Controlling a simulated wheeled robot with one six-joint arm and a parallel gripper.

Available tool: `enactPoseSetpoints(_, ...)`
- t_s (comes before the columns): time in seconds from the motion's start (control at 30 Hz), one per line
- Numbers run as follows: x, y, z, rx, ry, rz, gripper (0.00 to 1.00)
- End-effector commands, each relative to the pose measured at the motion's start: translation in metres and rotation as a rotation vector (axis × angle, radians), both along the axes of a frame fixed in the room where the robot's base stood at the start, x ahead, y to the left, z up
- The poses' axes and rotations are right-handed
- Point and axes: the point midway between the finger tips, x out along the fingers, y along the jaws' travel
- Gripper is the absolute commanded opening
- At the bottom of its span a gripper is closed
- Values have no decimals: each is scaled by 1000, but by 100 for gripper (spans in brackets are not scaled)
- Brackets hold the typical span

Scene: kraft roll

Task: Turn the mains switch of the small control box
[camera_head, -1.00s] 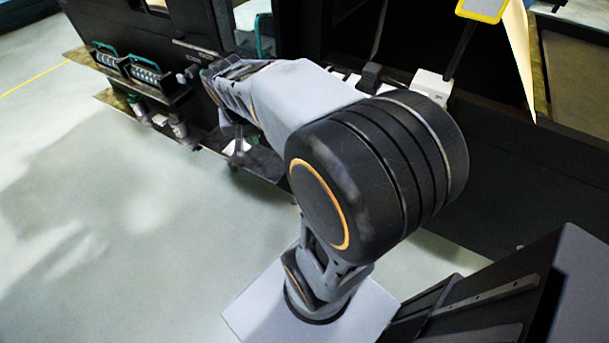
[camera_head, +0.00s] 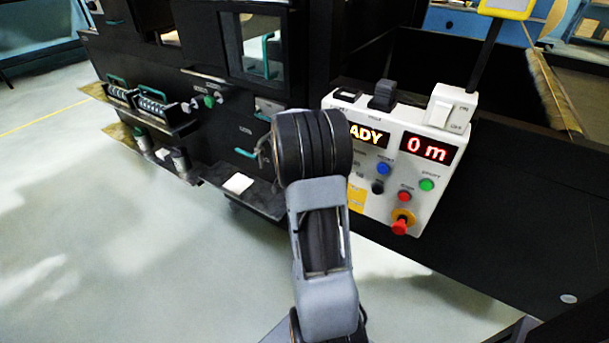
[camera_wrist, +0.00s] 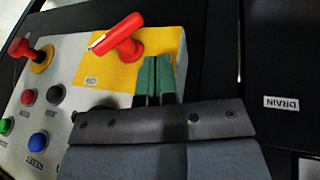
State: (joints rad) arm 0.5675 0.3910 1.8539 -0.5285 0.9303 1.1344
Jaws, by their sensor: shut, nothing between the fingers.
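The small control box (camera_head: 420,200) is white, with lit displays reading "ADY" and "0 m" in the head view; my arm covers its left part. In the wrist view the mains switch (camera_wrist: 122,40) is a red lever handle on a yellow plate (camera_wrist: 105,72), and the handle lies slanted. In the head view only an edge of the yellow plate (camera_head: 357,195) shows beside my arm. My gripper (camera_wrist: 156,60) is shut and empty, its green-padded fingertips over the plate close beside the handle. I cannot tell whether they touch it. The head view hides the gripper.
A red emergency knob (camera_wrist: 30,50) on an orange base and several coloured buttons sit on the same box face. A dark panel with a "DRAIN" label (camera_wrist: 281,103) lies to the right in the wrist view. A white rocker switch box (camera_head: 452,108) stands on top.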

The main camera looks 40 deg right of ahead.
Motion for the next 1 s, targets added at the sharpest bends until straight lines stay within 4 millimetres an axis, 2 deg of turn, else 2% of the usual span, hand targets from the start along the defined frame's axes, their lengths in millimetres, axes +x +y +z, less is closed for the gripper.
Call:
enactPoseSetpoints(0.1,-4,-7,-21,1,2,-1,0)
enactPoseSetpoints(0.4,-27,-12,-42,1,1,0,0)
enactPoseSetpoints(1.0,-32,-14,-46,-1,4,0,0)
